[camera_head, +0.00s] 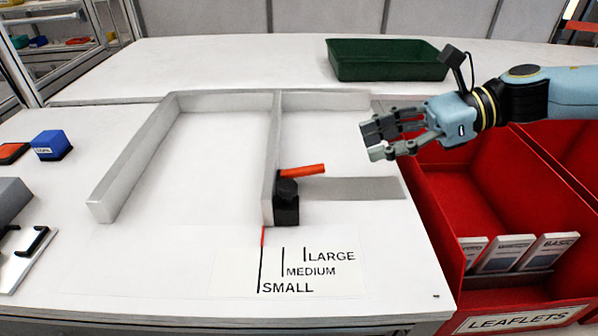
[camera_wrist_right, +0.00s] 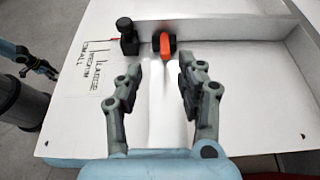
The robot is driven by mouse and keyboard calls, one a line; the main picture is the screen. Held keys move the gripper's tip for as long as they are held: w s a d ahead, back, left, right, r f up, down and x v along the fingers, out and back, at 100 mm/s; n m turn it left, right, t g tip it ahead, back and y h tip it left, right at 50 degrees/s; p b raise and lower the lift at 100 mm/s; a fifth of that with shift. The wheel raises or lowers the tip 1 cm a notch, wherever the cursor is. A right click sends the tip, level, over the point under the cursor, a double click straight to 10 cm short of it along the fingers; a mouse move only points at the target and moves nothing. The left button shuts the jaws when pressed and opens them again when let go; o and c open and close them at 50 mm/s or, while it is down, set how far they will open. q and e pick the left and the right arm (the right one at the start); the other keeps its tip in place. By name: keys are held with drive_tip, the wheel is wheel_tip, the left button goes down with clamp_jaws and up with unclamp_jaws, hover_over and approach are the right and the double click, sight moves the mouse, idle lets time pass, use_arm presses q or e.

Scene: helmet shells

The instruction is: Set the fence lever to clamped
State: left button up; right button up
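The orange-red fence lever (camera_head: 303,170) sticks out to the right from a black clamp block (camera_head: 286,205) at the near end of the grey fence (camera_head: 270,150).
A red pointer (camera_head: 262,236) is in line with the SMALL mark on the size label (camera_head: 300,270). A grey frame wall (camera_head: 140,155) stands left of the fence. A green tray (camera_head: 388,60) is at the back, a red leaflet bin (camera_head: 450,190) at the right, a blue block (camera_head: 51,145) at the left.

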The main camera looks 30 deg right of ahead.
sight(314, 167)
drive_tip(key=shift+w+f+b, duration=0.3)
drive_tip(key=shift+w+f, duration=0.05)
drive_tip(key=shift+f, duration=0.45)
drive_tip(key=shift+w+a+f+b, duration=0.2)
drive_tip(key=shift+w+f+b, duration=0.15)
drive_tip(key=shift+b, duration=0.15)
drive_tip(key=b+x, duration=0.7)
drive_tip(key=x, duration=0.1)
drive_tip(key=shift+w+a, duration=0.1)
drive_tip(key=shift+a, duration=0.2)
use_arm(q)
wheel_tip(314, 167, down, 10)
drive_tip(key=s, duration=0.1)
drive_tip(key=shift+s+g, duration=0.3)
drive_tip(key=shift+s, duration=0.1)
use_arm(e)
drive_tip(key=shift+x, duration=0.75)
use_arm(q)
drive_tip(key=shift+r, duration=0.1)
drive_tip(key=shift+b, duration=0.3)
use_arm(e)
clamp_jaws()
